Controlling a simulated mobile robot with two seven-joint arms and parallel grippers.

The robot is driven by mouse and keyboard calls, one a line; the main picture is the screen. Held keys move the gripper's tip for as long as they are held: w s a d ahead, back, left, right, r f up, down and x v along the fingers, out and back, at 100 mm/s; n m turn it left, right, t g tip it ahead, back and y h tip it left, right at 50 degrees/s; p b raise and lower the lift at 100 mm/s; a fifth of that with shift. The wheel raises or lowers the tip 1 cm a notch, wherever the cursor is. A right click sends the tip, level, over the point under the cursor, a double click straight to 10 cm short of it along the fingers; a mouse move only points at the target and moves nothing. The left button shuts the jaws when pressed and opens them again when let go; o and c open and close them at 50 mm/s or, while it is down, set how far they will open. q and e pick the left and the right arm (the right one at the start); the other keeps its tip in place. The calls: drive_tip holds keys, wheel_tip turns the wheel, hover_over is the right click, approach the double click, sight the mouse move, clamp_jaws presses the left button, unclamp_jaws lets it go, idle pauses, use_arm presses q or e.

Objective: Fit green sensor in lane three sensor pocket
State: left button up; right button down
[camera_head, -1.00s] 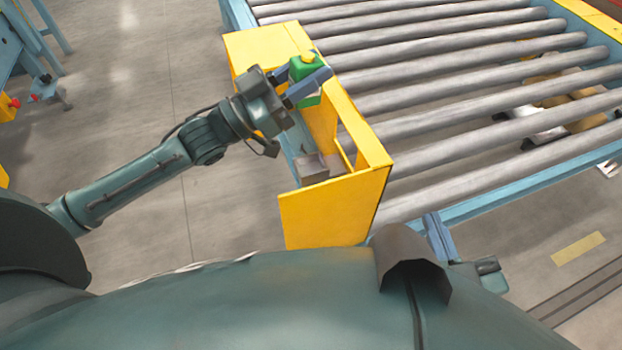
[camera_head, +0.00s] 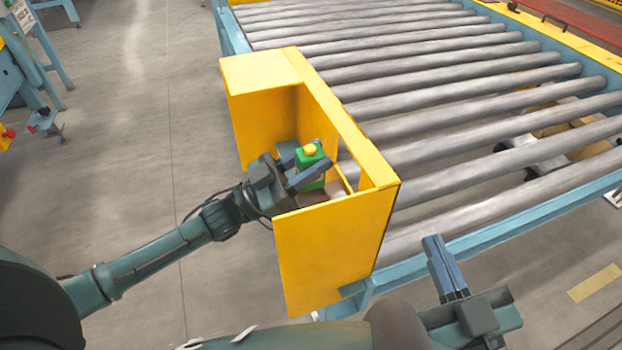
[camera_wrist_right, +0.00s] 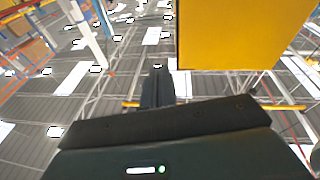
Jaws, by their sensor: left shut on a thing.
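The green sensor (camera_head: 309,158) has a yellow cap on top and stands about upright. My left gripper (camera_head: 308,170) is shut on it and holds it inside the open side of the yellow housing (camera_head: 330,250). The sensor's lower end is partly hidden by the gripper and the housing's front panel. A grey-brown block (camera_head: 313,198) shows inside the housing, just below the gripper. I cannot make out a marked lane three or a sensor pocket. My right gripper (camera_head: 443,262) is empty by the conveyor's near edge, its fingers together; they also show in the right wrist view (camera_wrist_right: 158,87).
The roller conveyor (camera_head: 430,90) with its blue frame runs behind and right of the housing. The housing's walls and front panel stand close around my left gripper. Open floor (camera_head: 140,130) lies to the left. In the right wrist view, a yellow panel (camera_wrist_right: 228,35) is near.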

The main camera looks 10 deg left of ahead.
use_arm(q)
wheel_tip(320, 180, down, 3)
drive_tip(key=shift+f+b, duration=0.15)
drive_tip(key=shift+b, duration=0.5)
drive_tip(key=shift+f, duration=0.4)
drive_tip(key=o, duration=1.1)
use_arm(e)
drive_tip(key=shift+a, duration=0.15)
